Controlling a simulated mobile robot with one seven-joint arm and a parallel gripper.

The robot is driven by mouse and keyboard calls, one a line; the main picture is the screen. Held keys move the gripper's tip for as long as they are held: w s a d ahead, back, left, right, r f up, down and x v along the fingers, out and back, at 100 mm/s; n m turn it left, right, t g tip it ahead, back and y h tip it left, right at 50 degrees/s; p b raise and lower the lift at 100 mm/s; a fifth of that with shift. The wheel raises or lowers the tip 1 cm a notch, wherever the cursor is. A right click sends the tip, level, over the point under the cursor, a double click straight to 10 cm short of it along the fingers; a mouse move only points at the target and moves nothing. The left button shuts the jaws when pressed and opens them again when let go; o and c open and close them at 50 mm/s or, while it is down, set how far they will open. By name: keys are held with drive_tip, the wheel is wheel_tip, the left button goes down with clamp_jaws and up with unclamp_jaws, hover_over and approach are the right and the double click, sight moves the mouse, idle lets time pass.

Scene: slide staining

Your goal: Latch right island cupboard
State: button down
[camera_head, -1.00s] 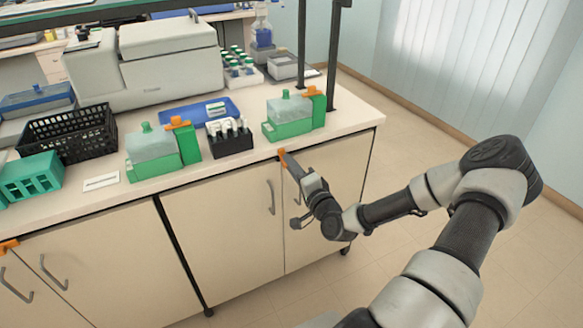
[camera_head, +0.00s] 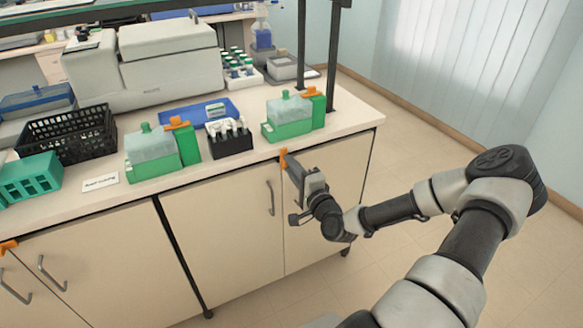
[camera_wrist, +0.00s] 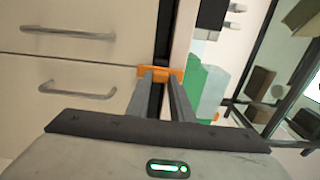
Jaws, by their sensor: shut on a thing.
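The right island cupboard has two cream doors, a left one (camera_head: 222,235) and a right one (camera_head: 335,200), both closed. An orange latch (camera_head: 283,156) sits at the top of the seam between them, under the counter edge. It also shows in the wrist view (camera_wrist: 178,72), lying across the seam. My gripper (camera_head: 288,160) is at this latch, with its fingers (camera_wrist: 163,85) shut on it. The left door's handle (camera_head: 271,197) is just left of my gripper. The right door's handle is hidden behind my gripper and arm.
Green staining jars (camera_head: 288,130) and a black rack (camera_head: 230,143) of white-capped bottles stand on the counter (camera_head: 345,122) above the latch. Another orange latch (camera_head: 8,246) is on the left cupboard. The floor (camera_head: 420,150) right of the island is clear.

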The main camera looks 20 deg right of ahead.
drive_tip(key=c, duration=1.6)
unclamp_jaws()
drive_tip(key=shift+o, duration=0.2)
drive_tip(key=s+p, duration=0.1)
drive_tip(key=s, duration=1.6)
drive_tip(key=shift+s+d, duration=0.25)
